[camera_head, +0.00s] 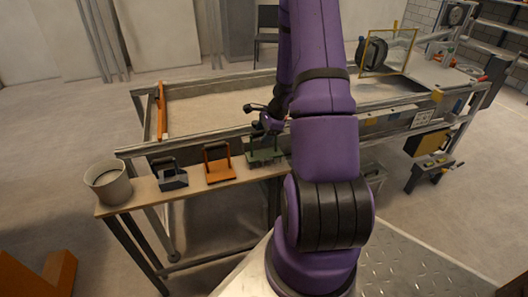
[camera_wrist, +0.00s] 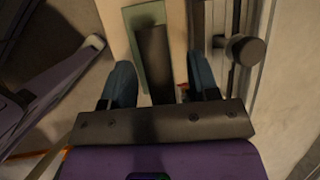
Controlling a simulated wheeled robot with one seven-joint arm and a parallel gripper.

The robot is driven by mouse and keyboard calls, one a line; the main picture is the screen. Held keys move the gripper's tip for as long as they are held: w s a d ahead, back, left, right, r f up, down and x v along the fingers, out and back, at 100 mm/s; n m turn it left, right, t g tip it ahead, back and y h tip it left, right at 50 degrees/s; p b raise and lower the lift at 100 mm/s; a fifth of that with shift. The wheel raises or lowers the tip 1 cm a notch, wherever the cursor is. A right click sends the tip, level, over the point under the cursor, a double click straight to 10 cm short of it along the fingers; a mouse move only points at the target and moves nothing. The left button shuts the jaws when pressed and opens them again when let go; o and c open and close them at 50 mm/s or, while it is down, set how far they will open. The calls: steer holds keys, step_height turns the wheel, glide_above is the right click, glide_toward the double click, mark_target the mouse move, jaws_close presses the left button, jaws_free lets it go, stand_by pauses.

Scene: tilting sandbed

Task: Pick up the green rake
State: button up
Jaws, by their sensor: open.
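The green rake (camera_head: 264,157) stands at the right end of the visible part of the narrow wooden shelf, partly hidden by my arm and gripper. In the wrist view I see its green plate (camera_wrist: 139,20) and dark handle (camera_wrist: 154,62). My gripper (camera_head: 263,133) is over the rake in the head view. In the wrist view its two bluish fingers stand apart, one on each side of the handle, with visible gaps. My gripper is open and holds nothing.
The wooden shelf (camera_head: 138,192) also bears an orange tool (camera_head: 218,168), a dark blue-grey tool (camera_head: 172,178) and a grey bucket (camera_head: 108,183). Behind it runs the sandbed's metal rail (camera_head: 190,140). In the wrist view, a round dark knob (camera_wrist: 245,50) is right of the fingers.

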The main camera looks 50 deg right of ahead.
steer(key=shift+c, duration=0.2)
jaws_close()
step_height(320, 180, up, 10)
steer(key=shift+f, duration=0.1)
stand_by(0.6)
